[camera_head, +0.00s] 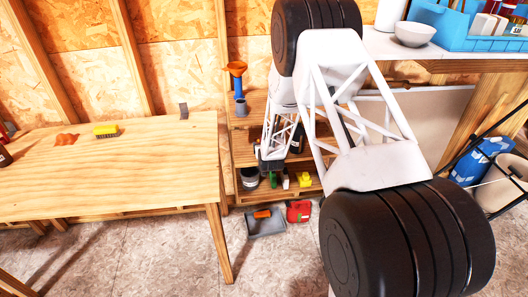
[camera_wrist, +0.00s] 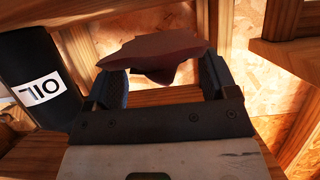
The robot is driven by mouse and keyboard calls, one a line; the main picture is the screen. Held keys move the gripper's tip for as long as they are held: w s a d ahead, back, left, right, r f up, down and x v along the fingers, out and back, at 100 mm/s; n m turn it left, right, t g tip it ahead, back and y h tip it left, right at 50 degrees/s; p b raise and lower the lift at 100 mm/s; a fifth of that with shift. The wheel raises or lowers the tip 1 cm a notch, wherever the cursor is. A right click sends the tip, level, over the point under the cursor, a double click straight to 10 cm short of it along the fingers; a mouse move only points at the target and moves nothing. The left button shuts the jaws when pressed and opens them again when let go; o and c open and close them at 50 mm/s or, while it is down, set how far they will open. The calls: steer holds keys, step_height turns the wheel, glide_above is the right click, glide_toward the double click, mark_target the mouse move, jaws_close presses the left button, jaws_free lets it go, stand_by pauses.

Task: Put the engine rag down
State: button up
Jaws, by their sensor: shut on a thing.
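The engine rag (camera_wrist: 155,50) is a dull reddish-brown cloth in the wrist view, bunched and spanning the space between the fingers. My gripper (camera_wrist: 160,76) is shut on it, with one dark finger on each side. In the head view my gripper (camera_head: 272,165) is small and dark, reaching in at the wooden shelf unit (camera_head: 243,142) at the back. The rag cannot be made out there. The wrist view shows wood below and behind the rag; whether the rag touches any of it I cannot tell.
A dark oil bottle (camera_wrist: 38,75) stands close left of my gripper. The left table (camera_head: 120,170) is mostly clear.

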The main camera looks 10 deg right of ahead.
steer(key=shift+w, duration=0.1)
steer(key=shift+w, duration=0.3)
steer(key=shift+f, duration=1.8)
steer(key=shift+f, duration=0.1)
steer(key=o, duration=0.8)
steer(key=shift+v, duration=6.05)
